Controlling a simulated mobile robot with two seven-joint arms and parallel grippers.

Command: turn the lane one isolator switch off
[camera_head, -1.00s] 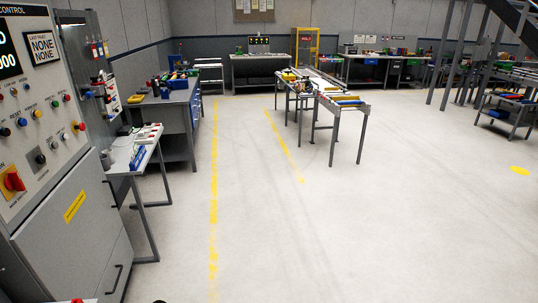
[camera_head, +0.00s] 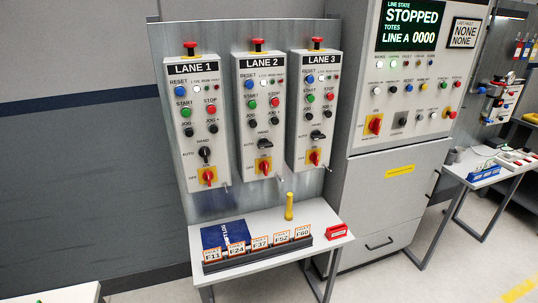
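The LANE 1 control box (camera_head: 197,125) is the leftmost of three white boxes on a grey metal backboard. Its isolator switch (camera_head: 208,177) is a red rotary handle on a yellow plate at the bottom of the box. The handle looks roughly upright, but its exact setting is too small to read surely. A black hand/auto selector (camera_head: 204,154) sits just above it. The LANE 2 isolator (camera_head: 264,167) and LANE 3 isolator (camera_head: 314,157) look alike. Neither of my grippers shows in the head view.
A small table (camera_head: 270,275) stands below the boxes with a dark rack of tags (camera_head: 258,253), a blue booklet, a yellow cylinder (camera_head: 289,207) and a red block (camera_head: 337,231). A main control cabinet (camera_head: 385,215) reading STOPPED stands to the right, with its own red and yellow switch (camera_head: 375,125).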

